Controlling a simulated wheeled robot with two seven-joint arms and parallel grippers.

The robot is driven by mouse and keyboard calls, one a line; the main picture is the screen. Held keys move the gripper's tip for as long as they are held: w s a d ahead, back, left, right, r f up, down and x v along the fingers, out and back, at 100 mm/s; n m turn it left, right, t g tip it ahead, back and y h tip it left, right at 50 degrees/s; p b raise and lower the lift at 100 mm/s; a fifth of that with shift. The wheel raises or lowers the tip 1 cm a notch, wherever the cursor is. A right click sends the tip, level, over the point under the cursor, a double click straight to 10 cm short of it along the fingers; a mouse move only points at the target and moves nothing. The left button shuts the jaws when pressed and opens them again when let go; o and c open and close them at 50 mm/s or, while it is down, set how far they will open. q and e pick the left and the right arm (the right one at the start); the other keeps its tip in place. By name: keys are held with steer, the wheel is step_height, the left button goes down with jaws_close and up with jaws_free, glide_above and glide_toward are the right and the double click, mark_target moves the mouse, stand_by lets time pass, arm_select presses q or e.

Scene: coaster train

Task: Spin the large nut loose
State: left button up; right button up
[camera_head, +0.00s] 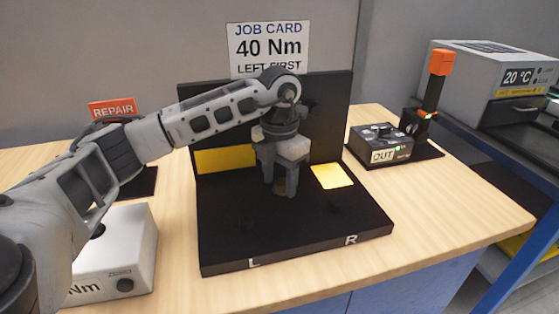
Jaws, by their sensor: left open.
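My left gripper (279,178) points down over the middle of the black fixture (305,228). Its fingers are open around or just beside a small brownish part (280,188) low between them. This may be the large nut, but the fingers hide most of it, and I cannot tell whether they touch it. The fixture has a raised back panel and the letters L and R on its front edge. My right gripper is not in view.
A job card (269,48) reads "40 Nm LEFT FIRST". Yellow patches (332,176) lie on the fixture. A box marked OUT (381,145) stands at right, beside an orange-topped post (440,63). A white Nm box (122,252) and REPAIR sign (112,107) are at left. The right front table is clear.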

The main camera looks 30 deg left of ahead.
mark_target(280, 184)
arm_select(q)
step_height(280, 184, up, 16)
steer(key=p, duration=0.1)
steer(key=shift+f+p, duration=0.15)
steer(key=shift+p, duration=0.15)
